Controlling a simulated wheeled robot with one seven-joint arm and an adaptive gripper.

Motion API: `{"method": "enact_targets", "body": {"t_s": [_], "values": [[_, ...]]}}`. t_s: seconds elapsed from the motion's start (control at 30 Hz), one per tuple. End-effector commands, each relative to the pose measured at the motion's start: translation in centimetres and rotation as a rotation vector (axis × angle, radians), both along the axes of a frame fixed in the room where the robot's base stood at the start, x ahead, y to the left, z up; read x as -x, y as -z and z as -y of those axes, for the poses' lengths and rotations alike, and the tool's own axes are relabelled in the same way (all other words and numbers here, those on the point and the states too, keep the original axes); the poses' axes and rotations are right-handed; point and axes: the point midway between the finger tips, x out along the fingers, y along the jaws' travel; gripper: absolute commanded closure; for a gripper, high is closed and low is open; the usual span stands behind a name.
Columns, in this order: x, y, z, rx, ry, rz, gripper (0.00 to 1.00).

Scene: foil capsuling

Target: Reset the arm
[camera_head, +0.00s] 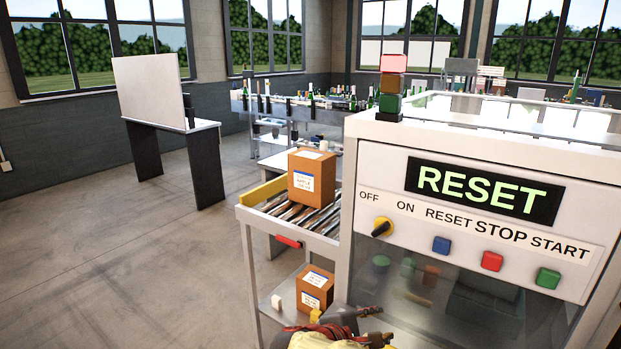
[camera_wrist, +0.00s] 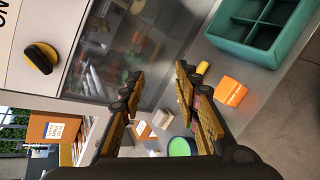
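My gripper (camera_wrist: 157,72) is open in the wrist view, its two yellow-and-black fingers apart with nothing held between them. Part of my arm (camera_head: 345,335) shows at the bottom edge of the head view, low in front of the machine cabinet. The control panel carries a display (camera_head: 482,191) reading RESET. Below it are a black-and-yellow knob (camera_head: 382,227), a blue button (camera_head: 441,245), a red button (camera_head: 492,261) and a green button (camera_head: 548,278). The knob (camera_wrist: 41,57) also shows at the left of the wrist view, off to the side of my gripper and apart from it.
A roller conveyor (camera_head: 290,208) bears a carton (camera_head: 312,177); another carton (camera_head: 315,288) sits on the shelf below. In the wrist view, a teal divided crate (camera_wrist: 236,46), an orange block (camera_wrist: 230,91) and a green round thing (camera_wrist: 180,147) lie near the fingers. Floor at left is clear.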

Motion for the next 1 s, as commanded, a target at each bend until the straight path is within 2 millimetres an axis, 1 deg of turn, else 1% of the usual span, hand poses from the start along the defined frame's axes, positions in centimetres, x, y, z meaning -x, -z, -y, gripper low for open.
{"method": "enact_targets", "body": {"t_s": [0.03, 0.07, 0.1, 0.23, 0.3, 0.4, 0.5, 0.6, 0.7, 0.8, 0.9, 1.0], "values": [[2.1, 0.7, 0.9, -0.091, 0.065, -0.018, 0.68], [3.4, 1.4, 1.3, -0.15, 0.106, -0.032, 0.68], [5.1, 2.0, 1.7, -0.229, 0.164, -0.044, 0.68], [10.7, 3.4, 2.2, -0.499, 0.358, -0.063, 0.68], [13.4, 3.7, 1.9, -0.649, 0.463, -0.057, 0.68], [16.6, 3.5, 1.1, -0.857, 0.604, -0.033, 0.68], [19.0, 2.5, 0.2, -1.049, 0.723, 0.009, 0.68], [20.7, 1.0, -0.4, -1.231, 0.824, 0.073, 0.68], [21.8, -0.7, -0.3, -1.354, 0.887, 0.142, 0.68], [22.4, -2.3, 0.9, -1.408, 0.907, 0.216, 0.68], [22.3, -3.9, 2.1, -1.429, 0.911, 0.282, 0.68], [22.4, -4.2, 2.8, -1.432, 0.926, 0.309, 0.68]]}}
